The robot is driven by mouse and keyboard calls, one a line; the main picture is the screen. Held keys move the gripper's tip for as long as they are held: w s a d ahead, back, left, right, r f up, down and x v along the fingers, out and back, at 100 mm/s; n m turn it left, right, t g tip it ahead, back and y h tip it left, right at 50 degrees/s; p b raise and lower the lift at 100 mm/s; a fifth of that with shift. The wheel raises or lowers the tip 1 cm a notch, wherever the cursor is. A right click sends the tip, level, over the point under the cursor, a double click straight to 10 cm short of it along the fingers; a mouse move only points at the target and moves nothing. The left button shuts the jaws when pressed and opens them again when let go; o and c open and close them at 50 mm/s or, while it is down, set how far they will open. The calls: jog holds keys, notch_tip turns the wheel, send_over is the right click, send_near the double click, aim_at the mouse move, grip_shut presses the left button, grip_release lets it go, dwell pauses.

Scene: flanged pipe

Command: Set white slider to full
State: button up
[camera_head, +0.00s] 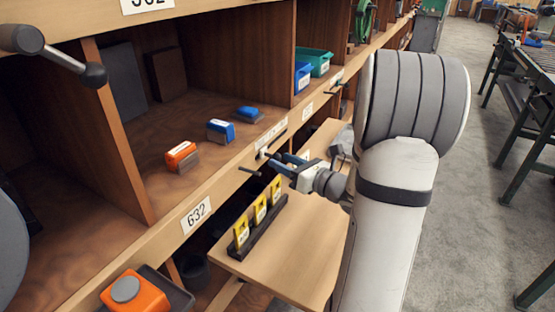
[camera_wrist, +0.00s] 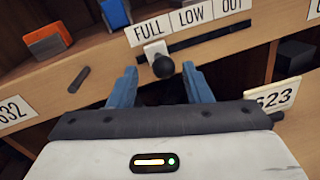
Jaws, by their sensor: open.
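The white slider (camera_wrist: 153,49) with its dark round knob (camera_wrist: 163,67) sits on the shelf's front edge, at the left end of a dark slot. It is below the FULL label (camera_wrist: 150,30); the LOW label (camera_wrist: 192,16) and OUT label (camera_wrist: 230,5) lie farther right along the slot. My gripper (camera_wrist: 160,76) is open, its two blue fingers on either side of the knob in the picture, with gaps showing on both sides. Whether the fingertips reach as deep as the knob is unclear. In the head view my gripper (camera_head: 280,162) is close to the shelf edge.
A dark peg (camera_wrist: 78,80) sticks out left of the slider. Orange (camera_head: 181,156) and blue (camera_head: 220,131) blocks lie on the shelf above. Below is a wooden board (camera_head: 300,235) with a rack of yellow-tagged items (camera_head: 260,208). The aisle floor (camera_head: 465,150) at right is open.

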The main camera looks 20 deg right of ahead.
jog(key=shift+v, duration=2.3)
